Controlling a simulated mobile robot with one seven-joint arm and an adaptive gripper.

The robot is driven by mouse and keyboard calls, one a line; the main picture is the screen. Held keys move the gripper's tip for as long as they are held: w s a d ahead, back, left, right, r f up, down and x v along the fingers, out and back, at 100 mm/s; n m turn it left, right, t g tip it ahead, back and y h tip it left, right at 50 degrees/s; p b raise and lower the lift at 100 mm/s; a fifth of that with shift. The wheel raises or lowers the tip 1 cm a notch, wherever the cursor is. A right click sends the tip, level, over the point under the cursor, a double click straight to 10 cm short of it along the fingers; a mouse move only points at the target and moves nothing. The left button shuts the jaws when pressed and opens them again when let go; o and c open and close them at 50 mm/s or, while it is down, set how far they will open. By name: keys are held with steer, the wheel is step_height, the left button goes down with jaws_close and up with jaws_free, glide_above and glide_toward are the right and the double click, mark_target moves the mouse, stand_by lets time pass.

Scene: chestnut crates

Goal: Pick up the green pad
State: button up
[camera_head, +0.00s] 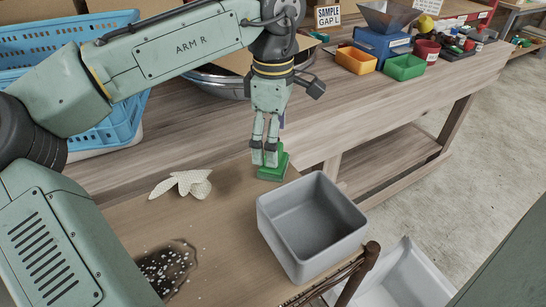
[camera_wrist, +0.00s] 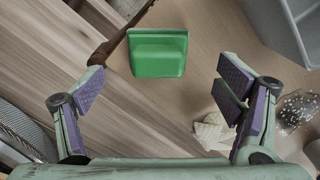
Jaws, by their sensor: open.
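The green pad (camera_head: 274,170) lies on the brown tabletop, just left of the grey bin. It has a flat base with a raised block on top. In the wrist view the whole green pad (camera_wrist: 158,56) shows, upper middle, beyond the fingertips. My gripper (camera_head: 264,158) points down over the pad, its fingers covering part of it in the head view. In the wrist view my gripper (camera_wrist: 163,88) is open, with purple-padded fingers wide apart and nothing between them. I cannot tell the exact height above the pad.
A grey bin (camera_head: 312,184) stands close right of the pad. A pale glove (camera_head: 182,185) lies to the left, and dark soil with white specks (camera_head: 165,268) nearer. A blue crate (camera_head: 118,120) and a wooden bench (camera_head: 400,105) with small bins are behind.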

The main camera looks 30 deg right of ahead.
steer(key=shift+d+f+p, duration=0.1)
steer(key=shift+f+p, duration=0.75)
steer(key=shift+f, duration=1.9)
steer(key=shift+c, duration=0.5)
steer(key=c, duration=1.2)
step_height(320, 180, up, 10)
steer(key=shift+r+b, duration=0.1)
steer(key=shift+b, duration=0.8)
steer(key=shift+c, duration=0.2)
steer(key=o, duration=0.7)
steer(key=shift+w, duration=0.1)
steer(key=c, duration=0.5)
